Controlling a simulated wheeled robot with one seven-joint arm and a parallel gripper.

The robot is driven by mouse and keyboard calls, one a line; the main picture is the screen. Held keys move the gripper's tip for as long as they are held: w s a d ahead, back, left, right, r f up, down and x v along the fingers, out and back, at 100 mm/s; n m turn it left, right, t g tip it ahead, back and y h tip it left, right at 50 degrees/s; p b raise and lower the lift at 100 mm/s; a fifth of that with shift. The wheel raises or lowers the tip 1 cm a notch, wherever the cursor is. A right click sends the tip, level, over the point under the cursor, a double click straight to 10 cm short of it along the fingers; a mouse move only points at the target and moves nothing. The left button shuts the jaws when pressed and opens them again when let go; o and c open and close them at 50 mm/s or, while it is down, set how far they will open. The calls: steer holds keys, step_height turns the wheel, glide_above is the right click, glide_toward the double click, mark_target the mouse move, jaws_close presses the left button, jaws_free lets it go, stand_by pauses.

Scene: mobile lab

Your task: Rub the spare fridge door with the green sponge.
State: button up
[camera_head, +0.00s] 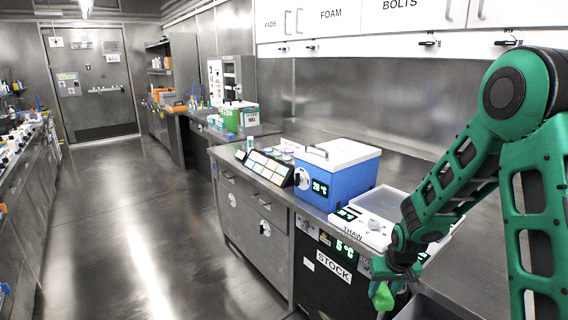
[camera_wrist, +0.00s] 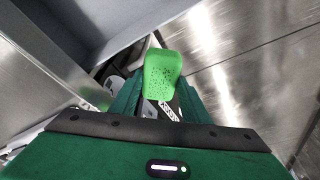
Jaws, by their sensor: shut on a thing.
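My gripper (camera_head: 388,275) is shut on the green sponge (camera_head: 383,297), low at the right of the head view in front of the counter. In the wrist view the sponge (camera_wrist: 162,74) stands out beyond the fingers, with dark pores on its face. A black fridge front labelled STOCK (camera_head: 327,277), with a 5 °C display, is under the counter just left of my gripper. No label reading SPARE is legible, so I cannot tell which door is the spare fridge's. The sponge's contact with any door cannot be made out.
On the counter (camera_head: 263,198) stand a blue box with a white lid (camera_head: 335,173), a white THAW unit (camera_head: 360,222) and a rack of coloured panels (camera_head: 266,167). Steel drawers (camera_head: 250,225) lie left of the STOCK front. The aisle floor (camera_head: 120,230) is clear.

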mark_target(382, 289)
step_height(382, 289, up, 4)
steer(key=shift+r, duration=0.15)
steer(key=shift+f, duration=0.25)
step_height(382, 289, down, 6)
steer(key=shift+f, duration=0.25)
steer(key=shift+r, duration=0.1)
